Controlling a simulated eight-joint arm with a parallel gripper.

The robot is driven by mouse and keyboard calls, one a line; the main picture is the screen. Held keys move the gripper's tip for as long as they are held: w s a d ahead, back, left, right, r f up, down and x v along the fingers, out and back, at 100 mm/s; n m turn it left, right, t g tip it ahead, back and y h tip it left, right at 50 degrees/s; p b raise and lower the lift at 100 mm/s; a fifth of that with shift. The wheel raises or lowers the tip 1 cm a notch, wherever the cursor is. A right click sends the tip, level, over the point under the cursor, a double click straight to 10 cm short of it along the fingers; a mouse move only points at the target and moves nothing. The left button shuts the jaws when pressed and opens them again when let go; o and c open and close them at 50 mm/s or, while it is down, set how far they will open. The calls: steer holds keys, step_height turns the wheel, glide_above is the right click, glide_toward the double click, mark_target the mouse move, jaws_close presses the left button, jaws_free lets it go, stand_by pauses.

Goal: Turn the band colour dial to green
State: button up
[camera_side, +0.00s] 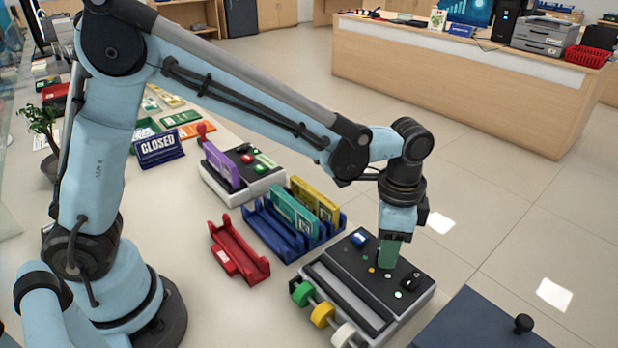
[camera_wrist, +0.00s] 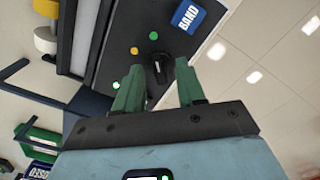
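The band machine (camera_side: 335,290) has a black top panel, which also shows in the wrist view (camera_wrist: 112,65). The black band colour dial (camera_wrist: 160,70) stands between my gripper's fingertips. A green dot (camera_wrist: 153,36) and a yellow dot (camera_wrist: 134,50) lie beside it; the side view also shows a white dot (camera_side: 388,276). The blue BAND label (camera_wrist: 184,15) is near the dial and shows in the side view (camera_side: 358,240). My gripper (camera_side: 387,264) points down over the panel. Its green fingers (camera_wrist: 158,66) are apart, one on each side of the dial.
Green, yellow and white rolls (camera_side: 322,315) stick out at the machine's front left. A black knob (camera_side: 410,281) and a lit green button (camera_side: 398,295) are at its right end. A blue rack (camera_side: 272,236) and red tray (camera_side: 238,252) stand left; a dark box (camera_side: 470,325) is at right.

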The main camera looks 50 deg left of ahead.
step_height(320, 180, up, 12)
stand_by(0.7)
steer(key=s+a+f+n+t, duration=0.2)
steer(key=s+a+n+t, duration=0.1)
steer(key=a, duration=0.5)
steer(key=s+a+f+n+t, duration=0.2)
steer(key=s+a+n+t, duration=0.2)
steer(key=a, duration=0.5)
steer(key=s+n, duration=0.2)
steer(key=n, duration=0.1)
steer(key=shift+s+a+f, duration=0.2)
steer(key=shift+s+a, duration=0.05)
steer(key=shift+s, duration=0.05)
